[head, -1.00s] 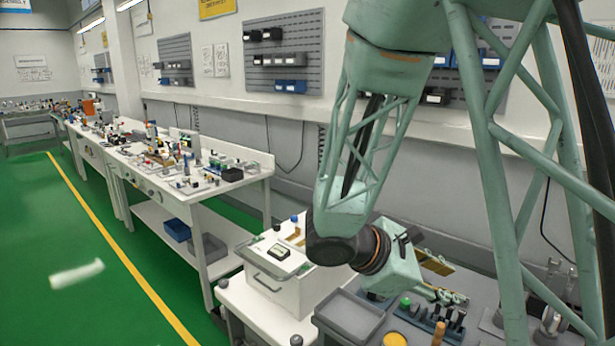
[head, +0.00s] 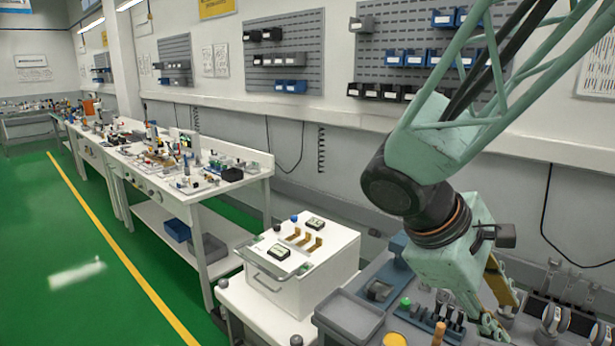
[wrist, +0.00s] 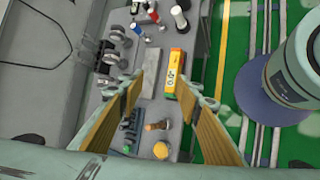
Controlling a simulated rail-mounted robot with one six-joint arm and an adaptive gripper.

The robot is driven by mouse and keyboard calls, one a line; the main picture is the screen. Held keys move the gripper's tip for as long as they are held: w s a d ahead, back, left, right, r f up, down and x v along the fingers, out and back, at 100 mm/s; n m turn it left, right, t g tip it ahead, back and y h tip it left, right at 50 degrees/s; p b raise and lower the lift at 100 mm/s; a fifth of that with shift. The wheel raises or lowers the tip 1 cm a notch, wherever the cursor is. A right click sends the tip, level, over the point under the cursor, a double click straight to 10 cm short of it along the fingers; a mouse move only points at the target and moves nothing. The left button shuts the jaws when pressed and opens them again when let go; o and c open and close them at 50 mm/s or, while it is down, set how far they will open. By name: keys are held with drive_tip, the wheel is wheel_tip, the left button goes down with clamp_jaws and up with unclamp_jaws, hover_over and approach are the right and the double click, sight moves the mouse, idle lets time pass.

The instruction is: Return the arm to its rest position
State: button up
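My gripper (head: 500,300) is at the lower right of the head view, pointing down over the grey worktop (wrist: 112,70). In the wrist view my gripper (wrist: 162,82) has its two gold-padded fingers spread apart, with nothing held between them. Through the gap, an orange box with a white label (wrist: 175,72) and a flat grey block (wrist: 151,72) show on the worktop below. My arm reaches in from the upper right of the head view and bends down at the wrist.
A white drawer box (head: 325,265) and a grey tray (head: 348,315) stand left of my gripper. Small knobs and bottles (wrist: 160,150) sit below it. A wall panel with bins (head: 400,60) is behind my arm. The green floor (head: 70,230) is clear at left.

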drive_tip(key=s+a+r+m+t+y, duration=0.1)
drive_tip(key=s+a+r+m+y, duration=0.3)
drive_tip(key=s+a, duration=0.2)
drive_tip(key=s+a+r+m+t+y, duration=0.2)
drive_tip(key=s+a+m, duration=0.3)
drive_tip(key=s, duration=0.4)
drive_tip(key=shift+s+a+r+t+y, duration=0.3)
drive_tip(key=shift+a+r+y, duration=0.15)
drive_tip(key=shift+r+y, duration=0.45)
idle(1.2)
